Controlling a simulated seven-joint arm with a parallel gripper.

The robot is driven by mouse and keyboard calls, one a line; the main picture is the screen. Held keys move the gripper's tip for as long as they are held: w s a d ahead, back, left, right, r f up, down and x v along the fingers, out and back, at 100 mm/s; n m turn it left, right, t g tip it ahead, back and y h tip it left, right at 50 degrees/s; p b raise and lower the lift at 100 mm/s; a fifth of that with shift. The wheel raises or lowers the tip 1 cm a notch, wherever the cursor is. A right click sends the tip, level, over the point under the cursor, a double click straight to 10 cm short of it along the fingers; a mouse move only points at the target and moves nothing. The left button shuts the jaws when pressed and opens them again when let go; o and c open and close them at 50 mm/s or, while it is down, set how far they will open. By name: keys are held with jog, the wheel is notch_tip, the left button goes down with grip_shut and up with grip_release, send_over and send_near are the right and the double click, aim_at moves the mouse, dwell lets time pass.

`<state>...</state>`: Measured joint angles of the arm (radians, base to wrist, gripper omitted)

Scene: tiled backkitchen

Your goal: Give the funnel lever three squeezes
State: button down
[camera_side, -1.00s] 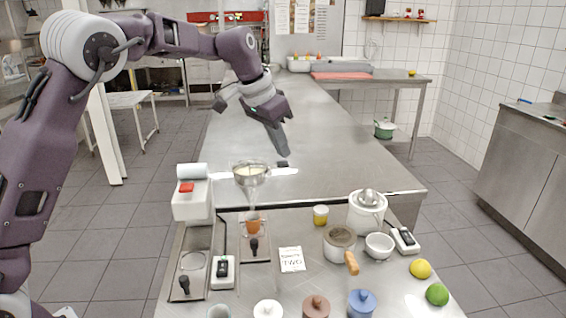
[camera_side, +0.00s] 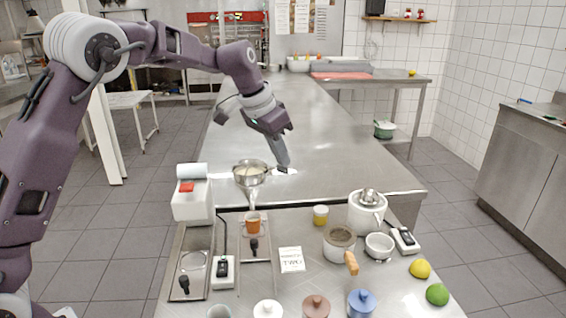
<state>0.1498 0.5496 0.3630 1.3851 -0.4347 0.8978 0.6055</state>
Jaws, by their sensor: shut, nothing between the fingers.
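The metal funnel (camera_side: 250,174) stands upright over the front worktop, with pale contents visible inside. An orange cup (camera_side: 252,224) is below its spout on a small metal plate. A black-knobbed handle (camera_side: 254,244) is in front of the cup; I cannot tell if it belongs to the funnel. The funnel lever cannot be made out clearly. My gripper (camera_side: 284,169) is shut and empty, pointing down just right of the funnel, near its rim height in the picture. A gap shows between the fingers and the funnel rim.
A white machine with a red button (camera_side: 187,187) stands close left of the funnel. The long rear counter (camera_side: 330,150) is mostly clear.

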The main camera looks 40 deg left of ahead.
dwell(0.3)
jog(key=shift+r, duration=2.2)
notch_tip(320, 180, up, 4)
jog(key=shift+f, duration=3)
jog(key=shift+f, duration=1.2)
